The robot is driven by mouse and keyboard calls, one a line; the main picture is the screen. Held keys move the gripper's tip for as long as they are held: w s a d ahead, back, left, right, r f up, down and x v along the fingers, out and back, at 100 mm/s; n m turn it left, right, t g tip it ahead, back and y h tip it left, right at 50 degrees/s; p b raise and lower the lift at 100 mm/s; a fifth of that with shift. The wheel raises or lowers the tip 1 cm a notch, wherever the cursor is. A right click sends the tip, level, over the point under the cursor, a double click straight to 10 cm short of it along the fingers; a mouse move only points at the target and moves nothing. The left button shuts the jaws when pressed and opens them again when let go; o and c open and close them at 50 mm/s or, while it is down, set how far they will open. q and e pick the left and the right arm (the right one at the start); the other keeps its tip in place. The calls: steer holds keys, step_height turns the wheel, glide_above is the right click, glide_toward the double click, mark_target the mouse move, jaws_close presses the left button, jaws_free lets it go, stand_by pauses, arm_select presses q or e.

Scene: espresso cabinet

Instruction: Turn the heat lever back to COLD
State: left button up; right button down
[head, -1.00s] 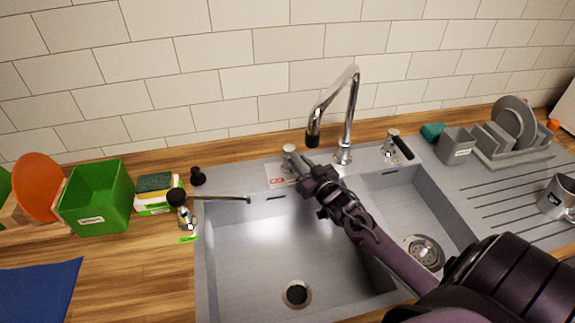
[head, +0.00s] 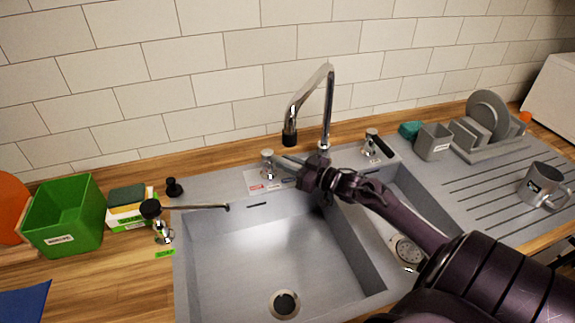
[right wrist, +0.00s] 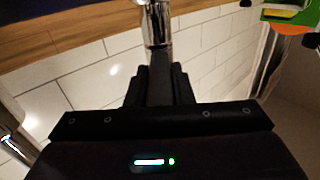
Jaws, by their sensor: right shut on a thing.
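The heat lever (head: 268,162) is a chrome post with a handle, left of the tap's base on the sink's back ledge. Its handle points right and slightly forward, towards my right gripper (head: 301,168). The gripper is shut on the handle's end. In the right wrist view, my gripper fingers (right wrist: 158,86) close around the dark handle, with the chrome post (right wrist: 157,25) beyond. A label plate (head: 255,187) with a red mark lies at the lever's foot; its wording is too small to read. My left gripper is out of view.
The tall chrome tap (head: 327,105) stands just behind my right gripper. A second lever (head: 372,143) is to its right. A short spout (head: 200,207), green bin (head: 65,215) and sponges (head: 127,198) are at left. A mug (head: 540,185) and plate rack (head: 490,145) are at right.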

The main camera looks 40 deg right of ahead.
mark_target(288, 161)
steer(key=shift+r, duration=0.1)
steer(key=c, duration=1.3)
jaws_free()
steer(key=shift+w, duration=0.1)
step_height(288, 161, up, 20)
steer(key=b, duration=0.2)
steer(key=shift+b, duration=0.3)
